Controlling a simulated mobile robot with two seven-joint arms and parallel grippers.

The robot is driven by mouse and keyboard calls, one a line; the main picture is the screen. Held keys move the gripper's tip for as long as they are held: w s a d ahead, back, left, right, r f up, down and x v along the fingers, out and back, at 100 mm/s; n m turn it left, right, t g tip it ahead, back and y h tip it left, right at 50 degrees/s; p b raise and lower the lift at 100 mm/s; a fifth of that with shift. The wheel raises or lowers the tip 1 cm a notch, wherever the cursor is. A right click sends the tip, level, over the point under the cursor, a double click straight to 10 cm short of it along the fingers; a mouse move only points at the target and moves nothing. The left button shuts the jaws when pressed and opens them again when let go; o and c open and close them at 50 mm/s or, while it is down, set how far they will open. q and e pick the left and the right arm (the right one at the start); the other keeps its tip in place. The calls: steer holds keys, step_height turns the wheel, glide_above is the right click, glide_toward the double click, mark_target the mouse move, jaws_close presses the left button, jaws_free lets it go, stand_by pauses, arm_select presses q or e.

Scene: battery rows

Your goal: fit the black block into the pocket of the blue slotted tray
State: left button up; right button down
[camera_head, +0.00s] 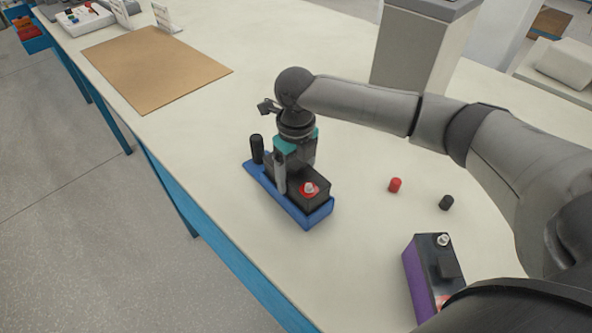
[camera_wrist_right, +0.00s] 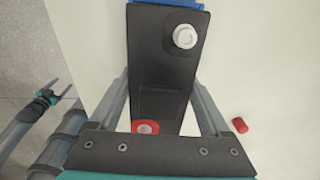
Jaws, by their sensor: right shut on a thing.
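The black block (camera_head: 316,200) is between the fingers of my right gripper (camera_head: 292,188), which is shut on it. A light post in a red ring shows on its top. The block is over the blue slotted tray (camera_head: 307,222), low and lined up lengthwise; I cannot tell whether it is fully seated. In the right wrist view the block (camera_wrist_right: 165,75) shows a white post and a red-ringed one, with a blue strip of the tray (camera_wrist_right: 165,2) at the top edge.
A dark upright cylinder (camera_head: 257,149) stands at the tray's far left end. A red cap (camera_head: 395,185), a black cap (camera_head: 446,202) and a purple-sided battery (camera_head: 418,283) are to the right. A brown mat (camera_head: 155,65) lies far left. The table edge runs near the tray's left.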

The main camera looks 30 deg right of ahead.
steer(key=shift+w+r, duration=0.1)
steer(key=shift+r, duration=0.05)
jaws_free()
steer(key=shift+f, duration=0.2)
steer(key=shift+r, duration=0.1)
step_height(320, 180, up, 12)
steer(key=p, duration=0.2)
steer(key=shift+p, duration=0.4)
steer(key=shift+a, duration=0.15)
